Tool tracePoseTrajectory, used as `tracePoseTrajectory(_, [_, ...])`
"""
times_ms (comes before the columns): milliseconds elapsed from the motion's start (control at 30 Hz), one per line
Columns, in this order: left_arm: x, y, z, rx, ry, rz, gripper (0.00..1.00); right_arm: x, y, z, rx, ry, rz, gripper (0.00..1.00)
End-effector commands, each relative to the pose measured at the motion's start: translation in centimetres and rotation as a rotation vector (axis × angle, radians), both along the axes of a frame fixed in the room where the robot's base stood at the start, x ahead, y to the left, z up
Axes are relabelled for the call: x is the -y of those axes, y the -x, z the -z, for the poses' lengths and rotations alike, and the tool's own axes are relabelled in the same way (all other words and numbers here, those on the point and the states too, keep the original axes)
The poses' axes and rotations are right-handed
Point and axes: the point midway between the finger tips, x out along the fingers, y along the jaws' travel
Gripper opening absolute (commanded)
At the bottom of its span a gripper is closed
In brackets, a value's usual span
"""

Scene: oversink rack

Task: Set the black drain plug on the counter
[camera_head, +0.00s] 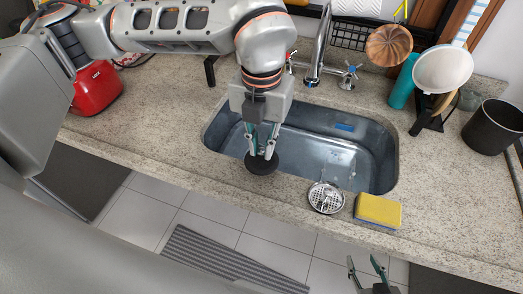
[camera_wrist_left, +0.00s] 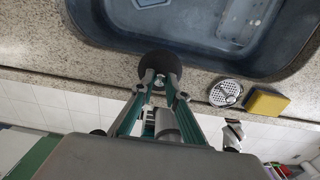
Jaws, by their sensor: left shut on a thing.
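The black drain plug (camera_head: 261,164) is a dark round disc at the sink's front edge in the head view. My left gripper (camera_head: 262,151) points down and is shut on the plug's top. In the left wrist view the plug (camera_wrist_left: 160,64) sits between the fingertips (camera_wrist_left: 158,86), overlapping the sink rim and the front strip of counter. I cannot tell whether its underside touches the counter (camera_head: 225,170). My right gripper (camera_head: 368,272) is low in the head view, in front of the counter, with its fingers apart and nothing between them.
The metal sink (camera_head: 345,160) lies behind the plug. A round metal strainer (camera_head: 326,197) and a yellow sponge (camera_head: 378,210) lie on the front counter to the right. A red appliance (camera_head: 97,88) stands at left, a dark cup (camera_head: 491,127) at right. The front strip left of the plug is clear.

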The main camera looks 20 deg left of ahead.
Motion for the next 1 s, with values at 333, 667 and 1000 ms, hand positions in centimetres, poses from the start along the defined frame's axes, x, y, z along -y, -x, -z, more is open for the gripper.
tracePoseTrajectory(333, [0.0,0.0,2.6,-0.001,0.000,0.000,0.00,0.0,0.0,-0.2,0.001,0.000,0.000,0.40])
tracePoseTrajectory(667, [0.0,0.0,2.8,-0.001,0.000,0.000,0.31,0.0,0.0,0.2,-0.001,0.000,-0.001,0.40])
tracePoseTrajectory(1000, [0.0,0.0,2.7,0.000,0.000,0.000,0.31,0.0,0.0,0.1,0.000,-0.001,-0.001,0.40])
